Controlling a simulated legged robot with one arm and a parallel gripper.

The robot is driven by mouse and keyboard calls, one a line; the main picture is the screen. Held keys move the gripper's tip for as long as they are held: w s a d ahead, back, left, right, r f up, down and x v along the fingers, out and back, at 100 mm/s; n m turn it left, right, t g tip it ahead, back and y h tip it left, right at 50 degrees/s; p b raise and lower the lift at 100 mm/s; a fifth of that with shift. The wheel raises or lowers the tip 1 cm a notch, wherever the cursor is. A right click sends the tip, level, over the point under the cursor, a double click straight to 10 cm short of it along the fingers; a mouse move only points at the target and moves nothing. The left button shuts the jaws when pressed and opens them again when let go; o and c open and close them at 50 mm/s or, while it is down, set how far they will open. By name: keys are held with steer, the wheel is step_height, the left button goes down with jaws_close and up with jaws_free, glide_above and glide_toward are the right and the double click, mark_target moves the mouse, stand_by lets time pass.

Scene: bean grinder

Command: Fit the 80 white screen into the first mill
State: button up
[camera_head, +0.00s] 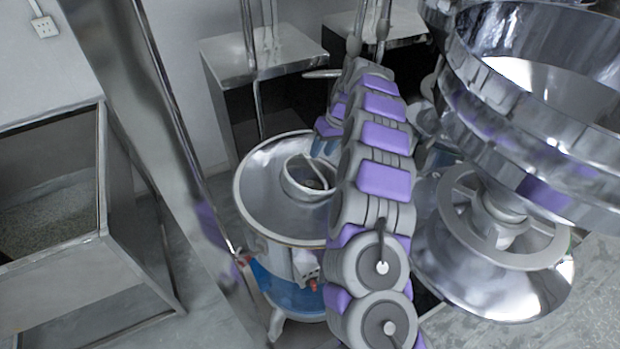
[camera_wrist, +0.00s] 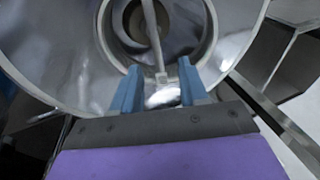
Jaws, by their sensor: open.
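A round steel mill (camera_head: 262,205) with a wide dish top and a blue lower body stands in the middle of the head view. Its raised collar (camera_head: 290,178) surrounds a round opening, and a bar crosses inside it. In the wrist view the mill's dish (camera_wrist: 60,60) and its dark opening fill the top, with a thin metal bar (camera_wrist: 152,35) running toward my fingers. My gripper (camera_wrist: 160,72) is open over the near rim of the collar, with nothing clearly held. In the head view my gripper (camera_head: 325,147) is partly hidden by my arm. I cannot identify the 80 white screen.
A large shiny steel machine with a bowl (camera_head: 535,130) stands close on the right. A metal bin (camera_head: 45,215) of granular material stands at the left. A slanted steel post (camera_head: 165,110) passes left of the mill. Metal cabinets (camera_head: 265,50) stand behind.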

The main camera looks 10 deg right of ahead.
steer(key=x, duration=0.6)
steer(key=shift+f, duration=0.3)
steer(key=shift+w+d+f+b, duration=0.15)
steer(key=shift+f+b, duration=0.15)
steer(key=shift+b, duration=0.05)
stand_by(0.4)
jaws_close()
stand_by(1.3)
